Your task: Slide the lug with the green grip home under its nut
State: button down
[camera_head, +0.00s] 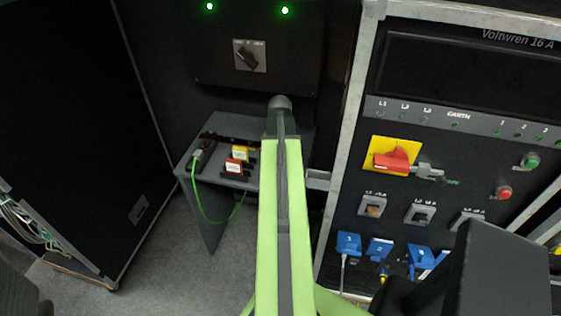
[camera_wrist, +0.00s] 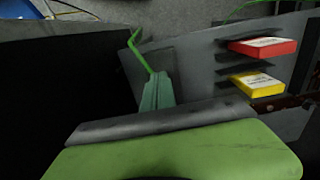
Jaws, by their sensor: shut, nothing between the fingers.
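The green grip (camera_head: 197,157) of the lug is at the left end of the small grey shelf, with a thin green cable hanging from it. In the wrist view the grip (camera_wrist: 157,92) is a pale green block standing just beyond my gripper (camera_wrist: 165,128). My gripper's grey edge covers the grip's lower end; I cannot tell whether they touch. My gripper is shut with nothing in it. In the head view my arm hides the gripper. A dark brown bar (camera_head: 225,138) runs along the shelf's back. The lug's metal end and its nut cannot be made out.
A red block (camera_head: 234,166) and a yellow block (camera_head: 240,153) sit on the grey shelf (camera_head: 190,172), right of the grip. A black cabinet (camera_head: 70,120) stands left, a power rack (camera_head: 440,190) right. Open floor (camera_head: 170,265) lies before the shelf.

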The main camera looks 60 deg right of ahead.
notch_tip(320, 180, up, 4)
jog(key=shift+p, duration=1.1)
